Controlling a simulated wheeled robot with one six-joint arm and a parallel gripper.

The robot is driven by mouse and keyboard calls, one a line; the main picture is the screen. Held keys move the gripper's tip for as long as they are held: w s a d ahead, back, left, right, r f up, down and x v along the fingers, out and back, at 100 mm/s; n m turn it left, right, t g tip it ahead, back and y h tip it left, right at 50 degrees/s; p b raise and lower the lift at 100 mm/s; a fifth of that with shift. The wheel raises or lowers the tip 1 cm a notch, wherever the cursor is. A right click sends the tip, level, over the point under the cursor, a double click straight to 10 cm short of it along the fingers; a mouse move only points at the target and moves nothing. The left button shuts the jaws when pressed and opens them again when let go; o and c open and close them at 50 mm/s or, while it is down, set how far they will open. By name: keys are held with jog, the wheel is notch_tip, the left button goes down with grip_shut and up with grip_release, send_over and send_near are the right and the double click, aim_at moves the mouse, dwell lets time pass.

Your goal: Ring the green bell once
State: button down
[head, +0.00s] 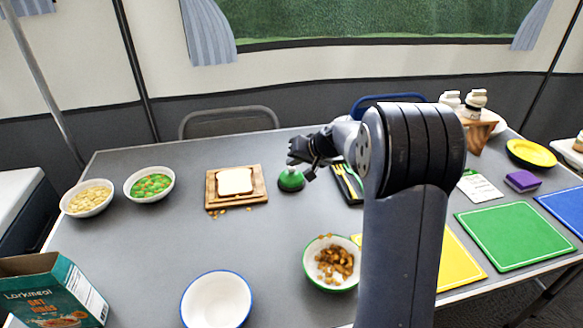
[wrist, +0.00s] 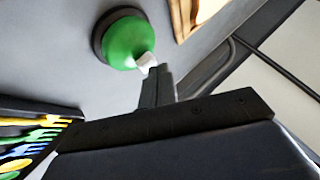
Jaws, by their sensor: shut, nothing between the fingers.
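The green bell (head: 291,180) stands upright on the grey table (head: 130,235), between the bread board and the cutlery tray. It has a domed green body on a dark base. My gripper (head: 312,173) is just to the right of the bell and close above it in the head view. In the wrist view the green bell (wrist: 126,42) is at the upper left, with a small white top at its lower right. My shut gripper (wrist: 157,72) has its fingertips at this white top. I cannot tell whether they touch it. The fingers hold nothing.
A wooden board with bread (head: 236,186) lies left of the bell. A cutlery tray (head: 348,185) is right of it, partly behind my arm. A bowl of brown pieces (head: 331,262) stands in front. The table between bell and bowl is clear.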

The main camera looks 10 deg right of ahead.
aim_at(294, 169)
jog(key=shift+f, duration=0.2)
jog(key=shift+r, duration=0.1)
jog(key=shift+r+p, duration=0.4)
jog(key=shift+r, duration=0.45)
jog(key=shift+r, duration=0.1)
notch_tip(294, 169, up, 5)
jog(key=p, duration=0.3)
jog(key=shift+s+a, duration=0.1)
dwell(0.8)
